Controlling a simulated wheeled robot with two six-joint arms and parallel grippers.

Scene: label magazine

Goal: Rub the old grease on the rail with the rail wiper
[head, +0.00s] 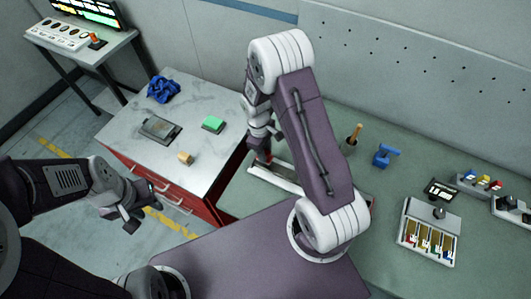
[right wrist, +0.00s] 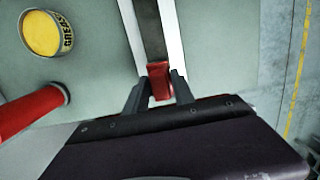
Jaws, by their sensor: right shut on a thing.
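The rail (head: 283,178) is a pale-edged strip on the green bench, partly hidden behind my right arm. In the right wrist view the rail (right wrist: 150,28) has two white edges and a dark channel between them. My right gripper (right wrist: 159,88) is shut on a red block, which I take for the rail wiper (right wrist: 159,78). The wiper is at the dark channel; whether it touches is unclear. In the head view my right gripper (head: 262,148) is above the rail's left end. My left gripper (head: 137,207) is open and empty, left of the red cabinet. No separate grease smear can be told from the dark channel.
A yellow grease tin (right wrist: 47,33) and a red cylinder (right wrist: 28,110) lie beside the rail. A blue cloth (head: 163,90), green sponge (head: 213,124) and grey plate (head: 160,129) are on the cabinet top. A blue tool (head: 385,155) and label magazine (head: 430,230) stand right on the bench.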

